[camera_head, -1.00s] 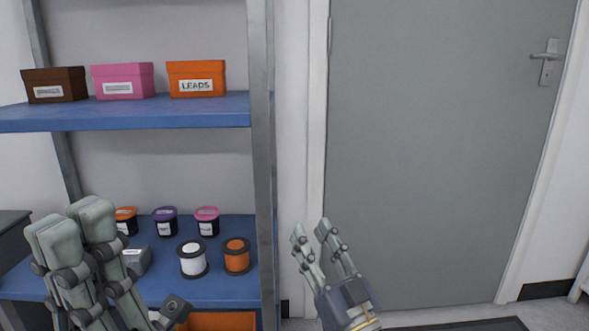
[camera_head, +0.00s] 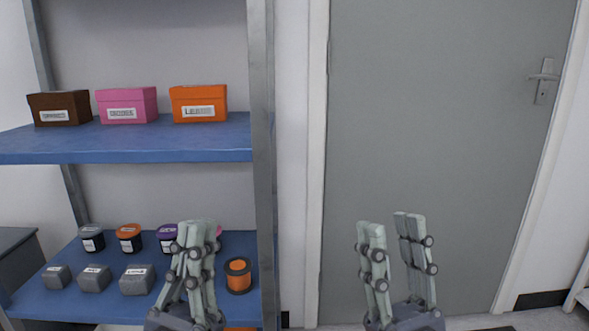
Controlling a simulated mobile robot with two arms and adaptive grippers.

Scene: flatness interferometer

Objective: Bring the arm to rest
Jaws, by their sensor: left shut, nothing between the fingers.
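My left gripper (camera_head: 199,226) is upright in front of the lower shelf, its two fingers together with nothing between them. It hides part of the shelf's jars and spools. My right gripper (camera_head: 391,220) is upright in front of the grey door (camera_head: 440,120), fingers apart and empty. Both grippers appear clear of the things behind them.
A shelf rack with a metal post (camera_head: 262,120) stands at left. Its upper blue shelf (camera_head: 120,148) holds brown, pink and orange (camera_head: 199,104) boxes. The lower shelf holds small jars, grey blocks (camera_head: 138,280) and an orange spool (camera_head: 238,275). The space before the door looks clear.

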